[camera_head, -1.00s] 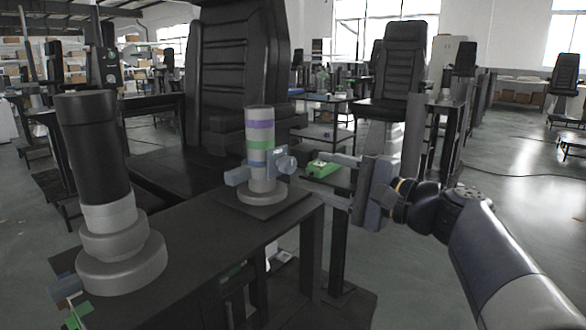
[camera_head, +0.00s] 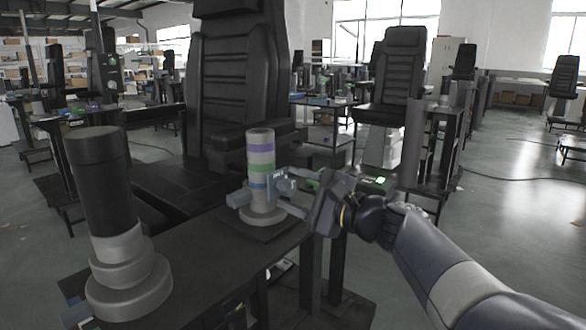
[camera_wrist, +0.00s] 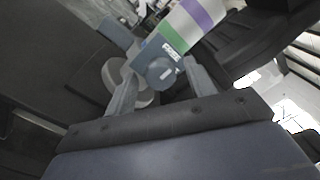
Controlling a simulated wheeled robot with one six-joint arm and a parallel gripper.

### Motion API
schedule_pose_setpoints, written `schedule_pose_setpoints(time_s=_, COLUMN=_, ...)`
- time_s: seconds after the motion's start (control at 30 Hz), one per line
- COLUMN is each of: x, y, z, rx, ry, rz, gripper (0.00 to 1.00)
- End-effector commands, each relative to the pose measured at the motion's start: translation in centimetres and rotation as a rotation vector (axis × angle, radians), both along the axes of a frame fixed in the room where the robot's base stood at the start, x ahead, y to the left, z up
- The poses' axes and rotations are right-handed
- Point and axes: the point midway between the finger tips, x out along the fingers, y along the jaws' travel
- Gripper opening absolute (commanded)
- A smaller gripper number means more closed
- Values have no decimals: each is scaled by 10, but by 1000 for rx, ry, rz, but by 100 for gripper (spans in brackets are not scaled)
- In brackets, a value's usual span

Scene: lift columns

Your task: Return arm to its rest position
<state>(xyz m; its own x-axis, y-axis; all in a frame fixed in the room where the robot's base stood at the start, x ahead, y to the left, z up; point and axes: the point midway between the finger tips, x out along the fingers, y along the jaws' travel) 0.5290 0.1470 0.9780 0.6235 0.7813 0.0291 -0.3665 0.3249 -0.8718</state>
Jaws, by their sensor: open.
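My gripper (camera_head: 290,192) is open, with its fingers pointing left at the striped lift column (camera_head: 261,165), which carries purple, green and blue bands. A grey-blue clamp with a round knob (camera_head: 284,186) sits on the column's lower part. In the wrist view the knob (camera_wrist: 161,73) lies between my two spread fingers (camera_wrist: 160,90). I cannot tell whether a finger touches it. The column stands upright on a round grey base (camera_head: 262,215) on the dark bench, and my arm reaches in from the lower right.
A second column (camera_head: 103,190), black on stepped grey rings, stands at the bench's left end. A black seat (camera_head: 240,80) is close behind the bench (camera_head: 205,262). A small table with a green-lit device (camera_head: 376,181) stands behind my gripper. The floor at right is open.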

Motion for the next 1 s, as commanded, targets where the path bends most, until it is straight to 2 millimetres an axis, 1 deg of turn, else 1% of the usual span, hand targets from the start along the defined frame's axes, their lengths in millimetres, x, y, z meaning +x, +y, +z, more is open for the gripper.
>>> schedule_pose_setpoints(time_s=0.03, x=0, y=0, z=5, rx=18, ry=24, rz=0, gripper=52)
schedule_pose_setpoints(time_s=1.0, x=0, y=0, z=5, rx=374, ry=481, rz=0, gripper=52)
